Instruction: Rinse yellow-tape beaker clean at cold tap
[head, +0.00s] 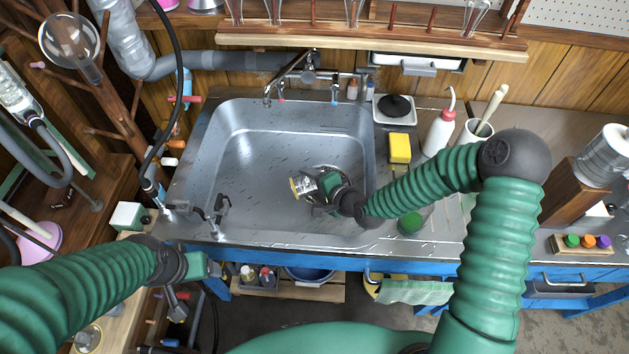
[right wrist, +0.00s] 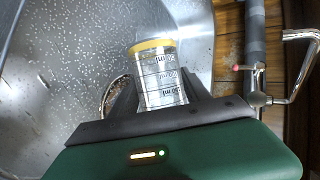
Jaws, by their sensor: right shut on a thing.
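The beaker with yellow tape (head: 297,187) is tipped towards its side inside the steel sink (head: 250,140), low over the drain end. In the right wrist view the clear beaker (right wrist: 162,80) shows its graduation marks and a yellow band at the far end. My right gripper (head: 313,190) is shut on it, a dark finger on each side (right wrist: 160,95). I cannot see water running. My left gripper (head: 178,303) is left of the sink's front edge; its fingers are unclear.
Small fittings (head: 215,212) rise at the sink's front left corner. The sink's left half is clear.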

